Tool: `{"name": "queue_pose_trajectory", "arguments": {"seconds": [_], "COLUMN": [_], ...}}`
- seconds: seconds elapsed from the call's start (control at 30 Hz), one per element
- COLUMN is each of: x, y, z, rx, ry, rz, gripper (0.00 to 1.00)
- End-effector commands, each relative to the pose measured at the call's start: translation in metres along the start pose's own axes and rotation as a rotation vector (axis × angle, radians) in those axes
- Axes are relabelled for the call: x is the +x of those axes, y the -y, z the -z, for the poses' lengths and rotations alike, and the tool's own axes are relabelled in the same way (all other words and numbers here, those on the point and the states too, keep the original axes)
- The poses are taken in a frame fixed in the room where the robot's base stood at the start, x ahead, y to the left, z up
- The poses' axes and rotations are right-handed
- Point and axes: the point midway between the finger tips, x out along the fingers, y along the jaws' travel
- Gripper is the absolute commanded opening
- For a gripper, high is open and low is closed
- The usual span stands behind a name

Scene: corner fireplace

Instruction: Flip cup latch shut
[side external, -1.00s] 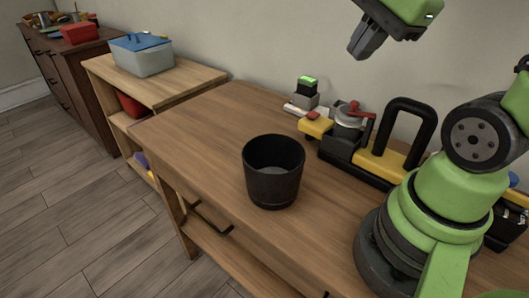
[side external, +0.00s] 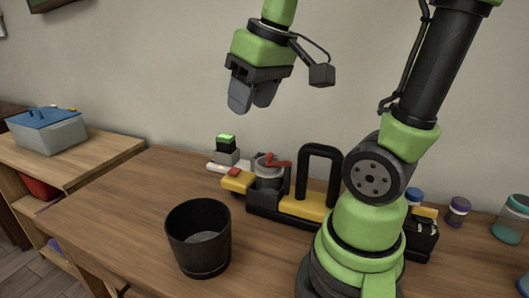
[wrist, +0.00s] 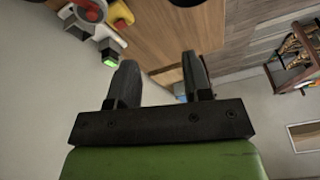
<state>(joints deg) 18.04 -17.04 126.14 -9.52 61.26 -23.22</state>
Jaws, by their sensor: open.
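A grey metal cup (side external: 267,172) with a red lever (side external: 279,160) on top sits on a black and yellow device on the wooden table. I cannot tell whether the lever is latched. The cup and its red part also show at the upper left edge of the wrist view (wrist: 93,12). My gripper (side external: 252,105) is open and empty, raised well above the table. In the side view it appears above and slightly left of the metal cup. In the wrist view its two fingers (wrist: 160,62) stand apart with nothing between them.
A black open bin (side external: 198,240) stands at the front of the table (side external: 135,215). A block with a green top (side external: 226,148) is behind the device. A tall black handle (side external: 319,175) rises right of the cup. Jars (side external: 458,211) stand further right. The table's left part is clear.

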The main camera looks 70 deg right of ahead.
Motion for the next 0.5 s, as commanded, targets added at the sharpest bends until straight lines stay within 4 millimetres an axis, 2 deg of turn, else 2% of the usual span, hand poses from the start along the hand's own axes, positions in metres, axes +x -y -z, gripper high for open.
{"name": "queue_pose_trajectory", "arguments": {"seconds": [0.03, 0.1, 0.23, 0.37, 0.5], "x": [0.009, 0.02, 0.037, 0.048, 0.055], "y": [-0.019, -0.043, -0.082, -0.105, -0.113], "z": [0.01, 0.019, 0.025, 0.025, 0.023], "rx": [-0.004, -0.03, -0.067, -0.089, -0.101], "ry": [0.061, 0.137, 0.251, 0.317, 0.339], "rz": [-0.03, -0.056, -0.07, -0.065, -0.061], "gripper": [0.45, 0.45, 0.45, 0.45, 0.45]}}
